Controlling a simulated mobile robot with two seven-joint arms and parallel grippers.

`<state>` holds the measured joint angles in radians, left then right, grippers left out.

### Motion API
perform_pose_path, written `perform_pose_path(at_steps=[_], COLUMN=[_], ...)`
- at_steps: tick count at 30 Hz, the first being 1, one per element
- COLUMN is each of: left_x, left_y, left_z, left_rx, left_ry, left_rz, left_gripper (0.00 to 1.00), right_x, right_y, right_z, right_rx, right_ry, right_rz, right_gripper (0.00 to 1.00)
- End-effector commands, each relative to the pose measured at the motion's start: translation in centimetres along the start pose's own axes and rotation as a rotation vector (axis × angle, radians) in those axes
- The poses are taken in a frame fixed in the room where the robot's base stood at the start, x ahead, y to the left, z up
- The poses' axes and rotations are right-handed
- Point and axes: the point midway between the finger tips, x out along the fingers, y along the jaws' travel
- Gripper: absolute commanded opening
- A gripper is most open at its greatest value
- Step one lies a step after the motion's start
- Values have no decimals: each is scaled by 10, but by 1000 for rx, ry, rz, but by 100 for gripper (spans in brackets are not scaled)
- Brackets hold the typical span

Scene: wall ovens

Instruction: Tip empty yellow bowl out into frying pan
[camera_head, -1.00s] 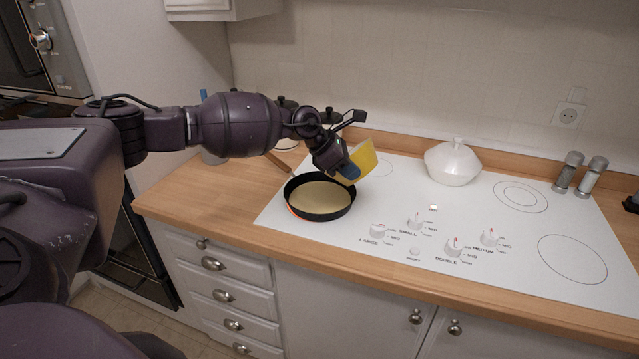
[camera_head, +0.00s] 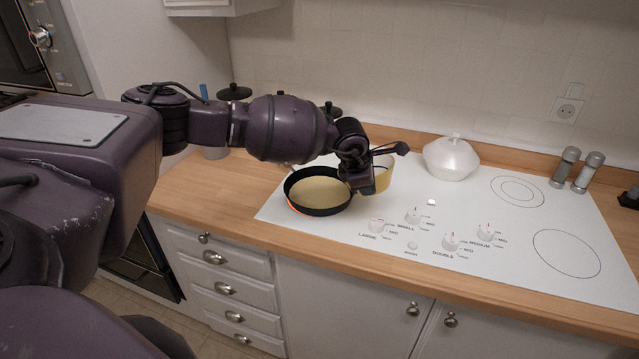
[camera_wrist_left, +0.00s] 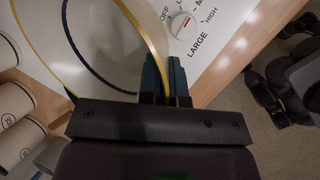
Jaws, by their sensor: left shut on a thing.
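The black frying pan (camera_head: 292,200) sits at the left end of the white cooktop, with a flat tan surface inside it. My left gripper (camera_head: 360,184) is at the pan's right side, shut on the wall of the yellow bowl (camera_head: 384,177). The bowl is held roughly upright, just right of the pan and partly hidden by the gripper. In the left wrist view the bowl's yellow rim (camera_wrist_left: 146,28) runs between the blue fingertips (camera_wrist_left: 165,75). I cannot tell whether the bowl touches the cooktop.
A white lidded pot (camera_head: 450,160) stands at the back of the white cooktop (camera_head: 400,262). Two shakers (camera_head: 577,170) stand at the back right. Control knobs (camera_head: 414,216) lie along the cooktop's front. The cooktop's right part is clear. Dark-lidded jars (camera_head: 234,93) stand behind my arm.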

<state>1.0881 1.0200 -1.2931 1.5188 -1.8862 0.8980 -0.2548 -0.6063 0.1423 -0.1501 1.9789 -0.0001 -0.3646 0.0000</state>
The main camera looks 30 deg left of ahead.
Motion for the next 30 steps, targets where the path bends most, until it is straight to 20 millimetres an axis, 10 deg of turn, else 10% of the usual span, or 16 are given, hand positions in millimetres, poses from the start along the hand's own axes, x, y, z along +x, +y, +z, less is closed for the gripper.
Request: perform_pose_path(at_steps=[18,30], left_x=[35,3], left_y=[-22,-14], left_z=[16,29], left_rx=[135,141], left_ry=[286,297], left_rz=[123,130], left_gripper=[0,0], right_x=[15,2], right_y=[-3,-1], right_z=[10,6], right_rx=[-2,1], right_ry=[17,-2], right_rz=[-3,1], right_gripper=[66,66])
